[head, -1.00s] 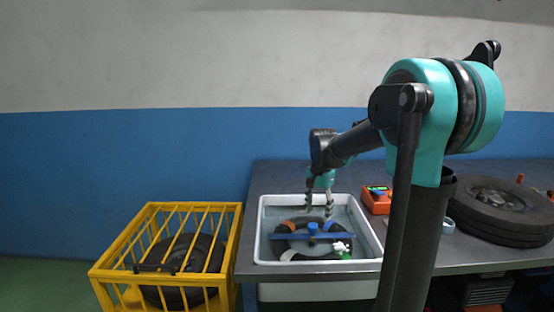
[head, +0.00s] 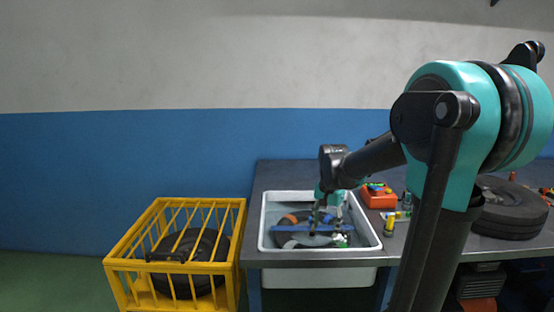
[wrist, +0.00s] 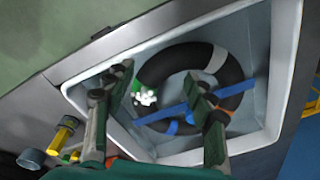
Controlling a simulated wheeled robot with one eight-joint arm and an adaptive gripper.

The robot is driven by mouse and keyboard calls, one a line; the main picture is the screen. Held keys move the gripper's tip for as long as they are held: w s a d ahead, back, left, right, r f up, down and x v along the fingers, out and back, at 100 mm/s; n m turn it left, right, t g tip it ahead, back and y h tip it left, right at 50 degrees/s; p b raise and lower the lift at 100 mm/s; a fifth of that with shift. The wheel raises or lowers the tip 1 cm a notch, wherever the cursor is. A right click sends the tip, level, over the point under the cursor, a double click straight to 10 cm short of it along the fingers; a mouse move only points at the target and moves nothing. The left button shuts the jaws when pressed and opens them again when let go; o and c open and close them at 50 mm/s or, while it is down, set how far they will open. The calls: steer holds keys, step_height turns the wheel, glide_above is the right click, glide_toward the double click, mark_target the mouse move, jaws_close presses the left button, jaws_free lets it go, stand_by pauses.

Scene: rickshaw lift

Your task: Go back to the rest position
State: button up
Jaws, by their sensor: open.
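My gripper (head: 328,226) is open over the white basin (head: 264,222), with nothing visible between its fingers. In the wrist view its two fingers (wrist: 157,82) stand well apart. Below them in the basin lies a black ring (wrist: 172,68) with a white band and an orange band. A blue bar (wrist: 158,116) lies across the ring, partly hidden by the right finger. A small white, flower-like piece with green beside it (wrist: 145,97) sits at the ring's edge. In the head view the gripper covers part of the ring (head: 290,238); contact cannot be told.
The basin is set in a grey bench (head: 285,176). On the bench right of it are an orange box (head: 378,200), a small yellow bottle (head: 390,225) and stacked tyres (head: 515,212). A yellow barred crate (head: 125,265) holding a tyre stands left. A blue wall rises behind.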

steer(key=s+d+f+n+t, duration=0.1)
steer(key=s+f+n, duration=0.2)
steer(key=s, duration=0.6)
steer(key=s+d+f+n+t, duration=0.2)
steer(key=s+f+n, duration=0.2)
steer(key=s+f, duration=0.4)
steer(key=shift+s, duration=0.4)
